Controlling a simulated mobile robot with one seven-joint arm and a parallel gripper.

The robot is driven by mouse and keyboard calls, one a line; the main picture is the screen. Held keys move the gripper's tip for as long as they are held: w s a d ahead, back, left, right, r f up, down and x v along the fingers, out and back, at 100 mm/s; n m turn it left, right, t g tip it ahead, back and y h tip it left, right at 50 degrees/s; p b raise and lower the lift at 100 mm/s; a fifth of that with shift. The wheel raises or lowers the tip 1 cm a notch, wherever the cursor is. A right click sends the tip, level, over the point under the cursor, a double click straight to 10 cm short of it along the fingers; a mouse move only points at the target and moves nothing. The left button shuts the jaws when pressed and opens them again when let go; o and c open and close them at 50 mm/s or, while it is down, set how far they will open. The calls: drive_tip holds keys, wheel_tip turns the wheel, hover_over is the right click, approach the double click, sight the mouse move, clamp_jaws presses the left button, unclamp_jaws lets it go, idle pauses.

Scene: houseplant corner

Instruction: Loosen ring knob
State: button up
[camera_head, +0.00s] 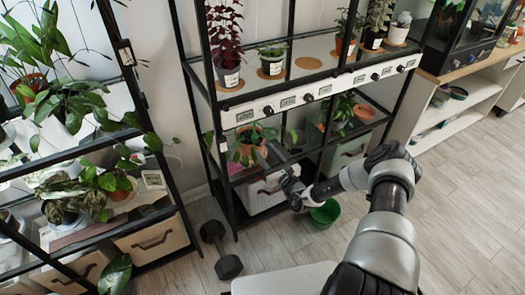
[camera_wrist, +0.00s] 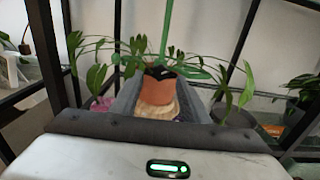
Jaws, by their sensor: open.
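A leafy plant in an orange pot (camera_head: 246,154) stands on the middle shelf of the black rack. The orange pot also shows in the wrist view (camera_wrist: 157,92), straight ahead between my fingers. A small dark piece (camera_wrist: 158,72) sits at the front of the pot's upper part, and an upright green strip (camera_wrist: 168,30) rises behind it. I cannot tell for certain that the dark piece is the ring knob. My gripper (camera_head: 266,152) is open and empty in front of the pot; its grey fingers also show in the wrist view (camera_wrist: 162,88). Contact cannot be told.
A white rail (camera_head: 340,84) with several dark knobs runs above the plant. Leaves hang on both sides of my fingers. Black rack posts (camera_head: 215,140) stand close by. A green bowl (camera_head: 326,212) and a dumbbell (camera_head: 222,250) are on the floor.

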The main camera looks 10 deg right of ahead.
sight(258, 143)
drive_tip(key=shift+x, duration=1.45)
drive_tip(key=shift+c, duration=0.5)
drive_tip(key=c, duration=1)
drive_tip(key=shift+o, duration=0.2)
